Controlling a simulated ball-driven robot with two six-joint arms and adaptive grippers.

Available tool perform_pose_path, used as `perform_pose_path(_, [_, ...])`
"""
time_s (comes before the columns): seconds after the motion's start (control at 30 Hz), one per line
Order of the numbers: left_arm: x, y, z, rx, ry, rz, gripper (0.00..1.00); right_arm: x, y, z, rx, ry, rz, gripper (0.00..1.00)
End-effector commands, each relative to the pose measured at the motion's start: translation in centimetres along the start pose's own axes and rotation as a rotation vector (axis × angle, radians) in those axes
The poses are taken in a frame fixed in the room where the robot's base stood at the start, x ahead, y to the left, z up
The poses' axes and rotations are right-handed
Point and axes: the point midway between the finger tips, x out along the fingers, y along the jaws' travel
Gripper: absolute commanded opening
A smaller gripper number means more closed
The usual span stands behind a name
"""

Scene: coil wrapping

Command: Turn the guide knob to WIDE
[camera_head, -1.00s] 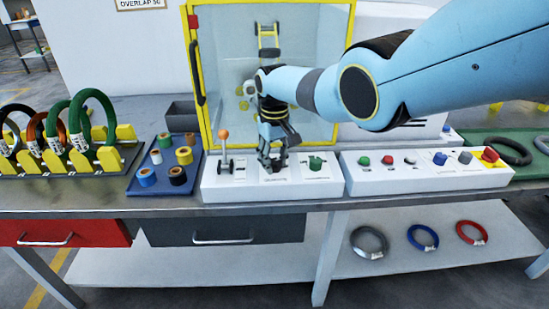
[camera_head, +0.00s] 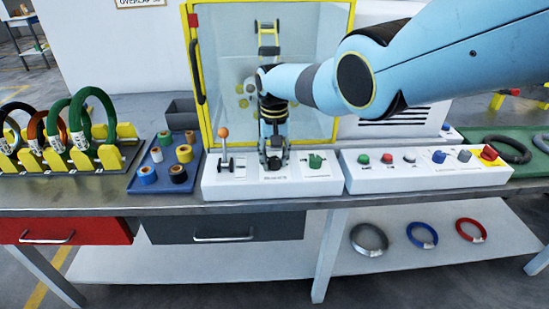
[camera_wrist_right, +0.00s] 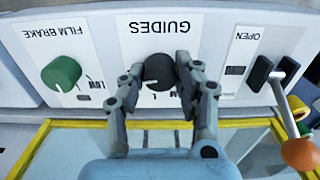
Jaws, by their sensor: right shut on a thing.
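The black guide knob (camera_wrist_right: 159,72) sits on a white panel under the label GUIDES, which appears upside down in the right wrist view. My right gripper (camera_wrist_right: 160,67) has one finger on each side of the knob and is shut on it. The fingers cover part of the scale, and I cannot read the knob's setting. My left gripper is not in view.
The green film brake knob (camera_head: 315,161) is just right of my gripper. An orange-tipped lever (camera_head: 223,133) stands to its left. A yellow-framed clear door (camera_head: 210,95) is behind. A blue tray (camera_head: 140,185) of tape rolls and a button box (camera_head: 430,181) flank the control box.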

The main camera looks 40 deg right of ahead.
Motion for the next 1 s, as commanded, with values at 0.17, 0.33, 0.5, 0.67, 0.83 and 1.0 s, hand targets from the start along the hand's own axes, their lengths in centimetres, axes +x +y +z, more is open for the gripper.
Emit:
perform_pose_path(0.17, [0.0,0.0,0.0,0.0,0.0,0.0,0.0,0.0,-0.1,0.0,0.0,0.001,-0.002,0.0])
perform_pose_path(0.33, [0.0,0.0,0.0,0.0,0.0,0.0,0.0,0.0,-0.1,0.0,0.0,0.001,-0.001,0.45])
perform_pose_path(0.5, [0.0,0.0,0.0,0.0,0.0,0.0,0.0,0.0,-0.1,0.0,-0.001,0.0,-0.001,0.55])
perform_pose_path(0.67, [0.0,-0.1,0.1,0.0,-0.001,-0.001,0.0,0.0,0.0,0.0,-0.001,0.0,-0.001,0.55])
perform_pose_path(0.83, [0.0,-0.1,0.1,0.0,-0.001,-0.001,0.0,-0.6,0.0,-0.1,-0.001,0.002,-0.001,0.55])
perform_pose_path(1.0, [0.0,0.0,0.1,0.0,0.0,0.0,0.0,-2.7,0.0,-0.1,-0.002,0.004,-0.002,0.55])
